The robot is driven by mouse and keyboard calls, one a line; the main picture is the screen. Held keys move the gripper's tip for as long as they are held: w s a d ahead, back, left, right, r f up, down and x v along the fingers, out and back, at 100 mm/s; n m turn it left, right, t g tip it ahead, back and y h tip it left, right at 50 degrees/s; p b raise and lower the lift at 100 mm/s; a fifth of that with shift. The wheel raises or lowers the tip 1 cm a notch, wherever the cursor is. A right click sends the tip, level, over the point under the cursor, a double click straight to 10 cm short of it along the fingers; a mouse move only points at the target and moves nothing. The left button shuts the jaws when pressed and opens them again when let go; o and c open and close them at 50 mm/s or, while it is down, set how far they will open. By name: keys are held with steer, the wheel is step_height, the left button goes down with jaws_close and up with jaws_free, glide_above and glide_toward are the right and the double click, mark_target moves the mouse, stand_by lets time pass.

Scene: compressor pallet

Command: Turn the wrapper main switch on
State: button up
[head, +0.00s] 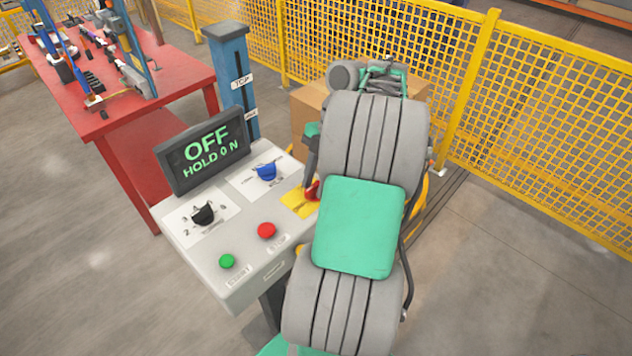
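The wrapper's control panel (205,262) is a light grey sloped box in the middle of the head view. Its dark display (203,152) reads "OFF" and "HOLD 0 N" in green. A red rotary switch (312,190) sits on a yellow plate (296,204) at the panel's right edge; this looks like the main switch. My arm covers the area right beside it, so its exact handle angle is hard to tell. My grey arm with a green cover fills the right of the panel. I cannot make out my gripper's fingers; they seem hidden behind the arm.
The panel also carries a black knob (203,214), a blue knob (266,172), a green button (227,261) and a red button (266,230). A blue column (232,75) stands behind. A red table (180,72) with tools is at left. Yellow mesh fence (540,110) closes the back and right.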

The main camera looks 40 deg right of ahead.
jaws_close()
steer(key=shift+m, duration=0.4)
steer(key=m+t+b, duration=0.1)
steer(key=m, duration=0.1)
steer(key=shift+s+f+m, duration=0.1)
steer(key=shift+m, duration=0.3)
steer(key=m+t+h+b, duration=0.1)
steer(key=m, duration=0.2)
steer(key=shift+s+m+t+b, duration=0.1)
steer(key=shift+m+t+b, duration=0.2)
steer(key=m+b, duration=0.1)
steer(key=m, duration=0.1)
steer(key=m+t+h+b, duration=0.1)
steer(key=m, duration=0.2)
steer(key=shift+s+a+t, duration=0.1)
steer(key=shift+a+t, duration=0.05)
steer(key=shift+t, duration=0.15)
steer(key=m+h+b, duration=0.1)
steer(key=m, duration=0.2)
steer(key=m+h+b, duration=0.1)
steer(key=m, duration=0.1)
steer(key=shift+a+m+t, duration=0.15)
steer(key=shift+m+t, duration=0.15)
steer(key=shift+m, duration=0.1)
steer(key=shift+h, duration=0.3)
